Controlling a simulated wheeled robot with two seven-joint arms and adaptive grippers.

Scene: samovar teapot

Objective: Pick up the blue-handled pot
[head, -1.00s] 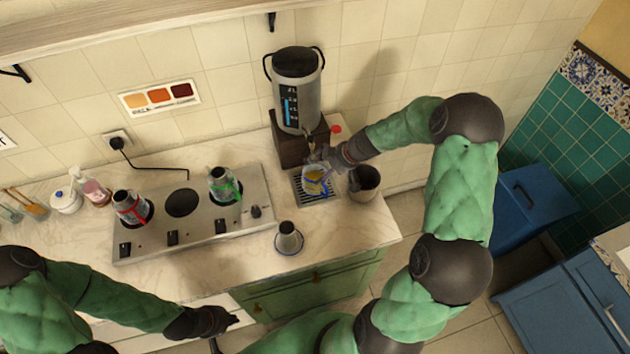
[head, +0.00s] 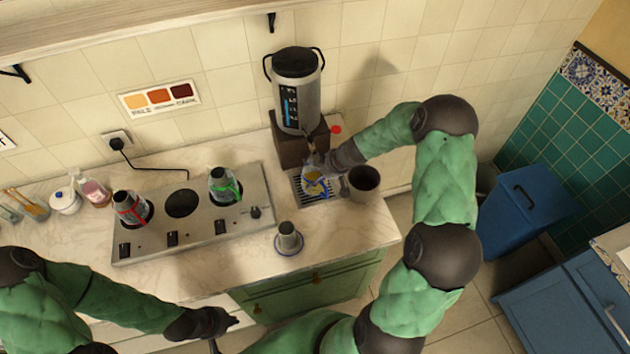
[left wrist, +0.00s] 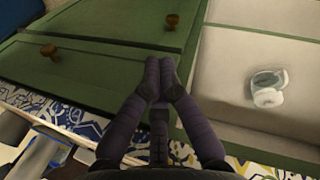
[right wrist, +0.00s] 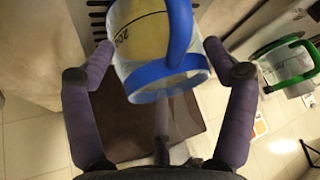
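The blue-handled pot (head: 313,187) is a clear glass vessel with yellow contents. It is at the slatted drip tray (head: 299,186) below the urn's tap. In the right wrist view the pot (right wrist: 140,40) shows its blue handle and blue band close up. My right gripper (head: 322,166) is at the pot, and its fingers (right wrist: 157,50) are spread with the pot between their tips. I cannot tell whether they touch it. My left gripper (head: 236,320) is empty and low in front of the counter; its fingertips (left wrist: 160,72) are together.
The urn (head: 298,92) stands behind the pot. A dark cup (head: 363,181) is close to the right, and a small metal vessel (head: 288,237) stands in front. Green-handled (head: 221,187) and red-handled (head: 127,206) pots are on the stove (head: 190,238). Counter between is clear.

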